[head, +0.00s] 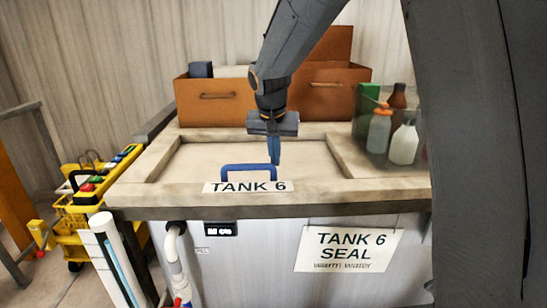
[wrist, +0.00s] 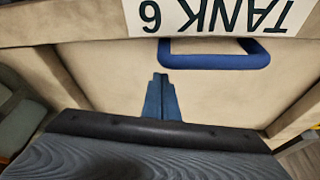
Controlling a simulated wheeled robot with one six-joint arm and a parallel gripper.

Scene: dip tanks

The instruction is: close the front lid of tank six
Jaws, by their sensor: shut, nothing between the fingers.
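Tank six (head: 265,260) is a grey metal tank with a beige top rim and a "TANK 6" label. Its front lid (head: 205,160) is a beige panel lying flat within the rim, with no open gap visible. A blue handle (head: 249,167) is at the lid's front edge, just behind the label. The lid (wrist: 120,75) and the handle (wrist: 215,62) also show in the wrist view. My gripper (head: 274,160) is shut and empty, its blue fingers pointing down over the lid, beside the handle. In the wrist view the fingertips (wrist: 160,77) are apart from the handle; contact with the lid cannot be told.
Brown boxes (head: 215,100) stand behind the lid. A clear bin with several bottles (head: 404,143) is at the right on the tank top. A yellow cart with a button panel (head: 100,178) and a white pipe (head: 118,255) are at the left.

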